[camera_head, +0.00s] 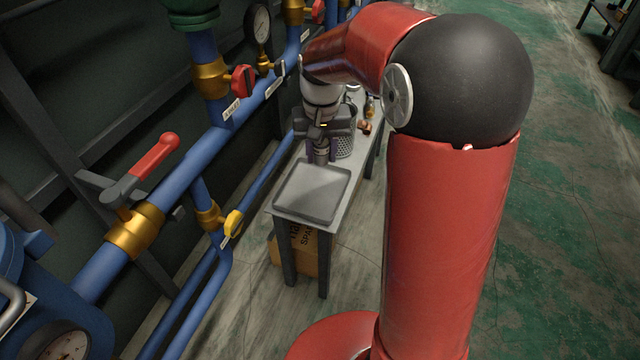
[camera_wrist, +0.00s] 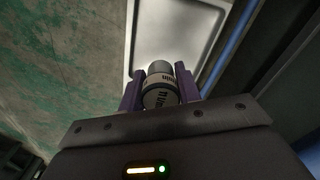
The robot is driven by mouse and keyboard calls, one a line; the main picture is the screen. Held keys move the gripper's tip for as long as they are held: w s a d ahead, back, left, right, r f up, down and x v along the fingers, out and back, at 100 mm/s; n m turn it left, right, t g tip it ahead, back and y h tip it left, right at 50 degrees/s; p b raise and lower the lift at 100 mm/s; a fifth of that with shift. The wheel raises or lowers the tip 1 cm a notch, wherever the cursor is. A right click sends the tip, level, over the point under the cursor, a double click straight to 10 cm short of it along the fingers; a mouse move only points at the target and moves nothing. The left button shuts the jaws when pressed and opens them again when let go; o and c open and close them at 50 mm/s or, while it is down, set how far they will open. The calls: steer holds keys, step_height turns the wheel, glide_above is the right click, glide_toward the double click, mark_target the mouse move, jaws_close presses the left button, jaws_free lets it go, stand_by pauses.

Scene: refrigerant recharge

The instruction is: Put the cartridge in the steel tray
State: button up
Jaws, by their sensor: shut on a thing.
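The cartridge (camera_wrist: 160,90) is a small grey cylinder with a pale label band and dark lettering. My gripper (camera_wrist: 160,92) is shut on it, with a purple finger on each side. In the head view my gripper (camera_head: 321,150) points down at the tray's far edge, and the cartridge (camera_head: 321,154) shows small between the fingers. The steel tray (camera_head: 311,194) is a shallow, empty rectangle on the near end of the bench. In the wrist view the tray (camera_wrist: 178,30) lies beyond the cartridge. I cannot tell the exact height of the cartridge above it.
The narrow bench (camera_head: 296,216) runs away from me. A perforated metal basket (camera_head: 345,144) stands behind my gripper, with small brass parts (camera_head: 366,127) farther back. Blue pipes (camera_head: 262,172) with valves run along the left. A cardboard box (camera_head: 296,250) sits under the bench.

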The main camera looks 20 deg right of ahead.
mark_target(321, 193)
step_height(321, 193, down, 10)
steer(key=shift+r+b, duration=0.1)
steer(key=shift+b, duration=0.45)
steer(key=shift+f, duration=0.3)
steer(key=o, duration=1)
steer(key=shift+r, duration=0.1)
